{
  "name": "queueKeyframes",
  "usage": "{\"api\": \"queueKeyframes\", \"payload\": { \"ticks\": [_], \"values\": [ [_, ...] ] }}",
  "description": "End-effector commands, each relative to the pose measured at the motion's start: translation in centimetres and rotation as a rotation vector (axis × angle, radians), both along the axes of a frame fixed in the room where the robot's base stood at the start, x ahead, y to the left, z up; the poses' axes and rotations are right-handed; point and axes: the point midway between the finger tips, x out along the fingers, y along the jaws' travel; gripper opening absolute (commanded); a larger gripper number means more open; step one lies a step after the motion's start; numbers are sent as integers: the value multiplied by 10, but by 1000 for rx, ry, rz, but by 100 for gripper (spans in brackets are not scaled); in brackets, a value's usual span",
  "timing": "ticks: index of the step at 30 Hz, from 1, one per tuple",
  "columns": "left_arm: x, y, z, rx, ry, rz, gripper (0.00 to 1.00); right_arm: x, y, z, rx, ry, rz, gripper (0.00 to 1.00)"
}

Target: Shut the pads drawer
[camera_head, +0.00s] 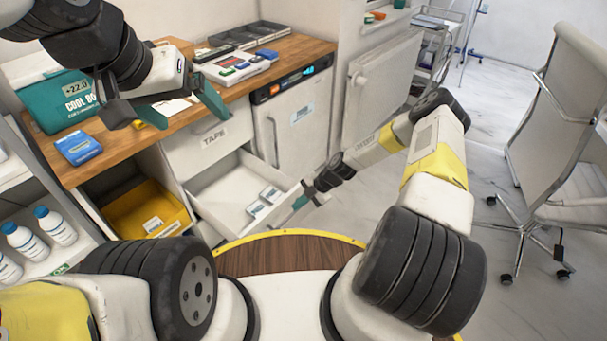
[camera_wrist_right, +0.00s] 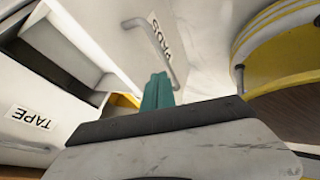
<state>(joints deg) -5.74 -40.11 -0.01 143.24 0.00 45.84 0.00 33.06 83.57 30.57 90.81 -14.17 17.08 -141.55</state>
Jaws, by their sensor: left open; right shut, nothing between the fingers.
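The pads drawer (camera_head: 222,196) is the white drawer pulled out below the tape drawer (camera_head: 212,139), with a few small packets (camera_head: 263,200) inside. In the right wrist view its front carries a PADS label (camera_wrist_right: 161,37) and a bar handle (camera_wrist_right: 172,68). My right gripper (camera_head: 302,200) is shut and empty at the drawer's front end; its teal fingers (camera_wrist_right: 157,92) appear close to the handle. Whether they touch it I cannot tell. My left gripper (camera_head: 168,106) is open and empty above the counter, far from the drawer.
A yellow bin (camera_head: 150,208) stands in an open compartment left of the drawer. A white fridge-like unit (camera_head: 290,125) stands behind it. The wooden counter (camera_head: 110,140) holds a teal cool box (camera_head: 62,108), a blue box (camera_head: 78,149) and trays. Floor at right is free before a chair (camera_head: 565,110).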

Motion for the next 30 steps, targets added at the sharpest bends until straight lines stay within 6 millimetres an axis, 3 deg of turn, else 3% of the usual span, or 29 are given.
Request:
{"api": "queueKeyframes", "payload": {
  "ticks": [1, 6, 23, 30],
  "values": [
    [0, 0, 0, 0, 0, 0, 89, 10, 7, 3, -1, -7, 1, 0],
    [0, 0, 0, 0, 0, 0, 89, 21, 19, 3, -1, -6, 1, 0],
    [0, 0, 0, 0, 0, 0, 89, 26, 24, 3, 0, -5, 0, 0],
    [0, 0, 0, 0, 0, 0, 89, 43, 40, 3, 0, -7, 1, 0]
  ]
}}
